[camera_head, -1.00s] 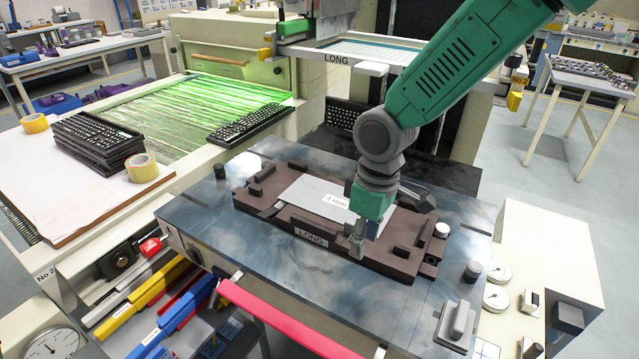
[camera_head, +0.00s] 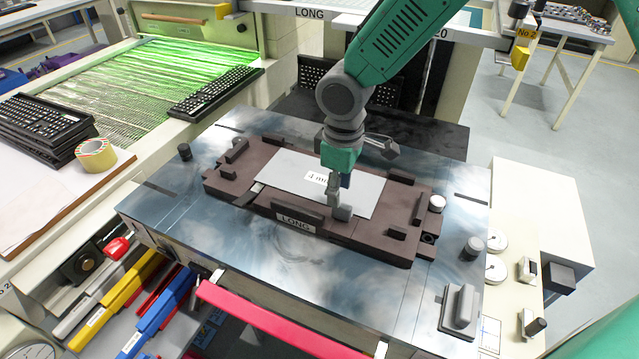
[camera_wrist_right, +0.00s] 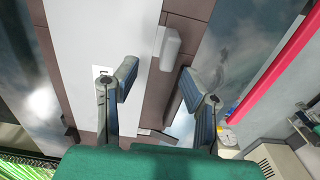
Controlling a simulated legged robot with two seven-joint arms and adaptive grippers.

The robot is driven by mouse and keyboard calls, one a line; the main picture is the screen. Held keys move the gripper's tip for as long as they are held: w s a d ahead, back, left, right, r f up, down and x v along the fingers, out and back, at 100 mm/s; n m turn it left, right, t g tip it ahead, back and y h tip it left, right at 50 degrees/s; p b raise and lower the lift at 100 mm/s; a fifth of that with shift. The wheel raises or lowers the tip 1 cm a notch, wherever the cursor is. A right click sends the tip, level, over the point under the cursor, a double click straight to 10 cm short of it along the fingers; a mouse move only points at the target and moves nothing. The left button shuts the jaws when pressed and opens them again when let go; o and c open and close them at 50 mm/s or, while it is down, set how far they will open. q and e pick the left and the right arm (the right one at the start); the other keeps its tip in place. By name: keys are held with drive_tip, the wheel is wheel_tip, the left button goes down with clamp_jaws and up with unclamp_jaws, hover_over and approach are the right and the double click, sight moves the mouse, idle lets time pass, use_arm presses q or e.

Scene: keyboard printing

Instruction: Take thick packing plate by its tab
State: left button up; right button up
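The packing plate (camera_head: 290,172) is a light grey sheet with a "4 mm" label, lying flat in the brown fixture marked LONG (camera_head: 233,190). A small pale block, which looks like its tab (camera_head: 343,213), sits at the plate's front edge. It also shows in the wrist view (camera_wrist_right: 170,48). My right gripper (camera_head: 339,190) is low over that front edge, just left of the tab. In the wrist view its two fingers (camera_wrist_right: 158,88) are spread with nothing between them; one is over the plate, and the tab is beyond the fingertips. My left gripper is not in view.
The fixture stands on a dark shiny table (camera_head: 170,215) with small posts around it. A pink-red bar (camera_head: 270,325) runs along the front. Stacked keyboards (camera_head: 40,130) and a tape roll (camera_head: 96,155) lie at left. Gauges and blocks stand at right.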

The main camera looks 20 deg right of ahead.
sight(332, 217)
drive_tip(key=f, duration=0.4)
drive_tip(key=shift+s+d, duration=0.3)
drive_tip(key=shift+d, duration=0.05)
drive_tip(key=shift+w+a+f, duration=0.1)
drive_tip(key=shift+a+f, duration=0.1)
drive_tip(key=shift+f, duration=0.15)
drive_tip(key=shift+a, duration=0.4)
drive_tip(key=shift+a+r, duration=0.15)
drive_tip(key=shift+a, duration=0.35)
drive_tip(key=shift+d, duration=0.1)
clamp_jaws()
drive_tip(key=shift+d, duration=0.5)
drive_tip(key=r, duration=0.8)
drive_tip(key=shift+a+r, duration=0.3)
drive_tip(key=shift+r, duration=0.1)
drive_tip(key=shift+d+r, duration=0.1)
drive_tip(key=shift+r, duration=0.4)
drive_tip(key=shift+d, duration=0.15)
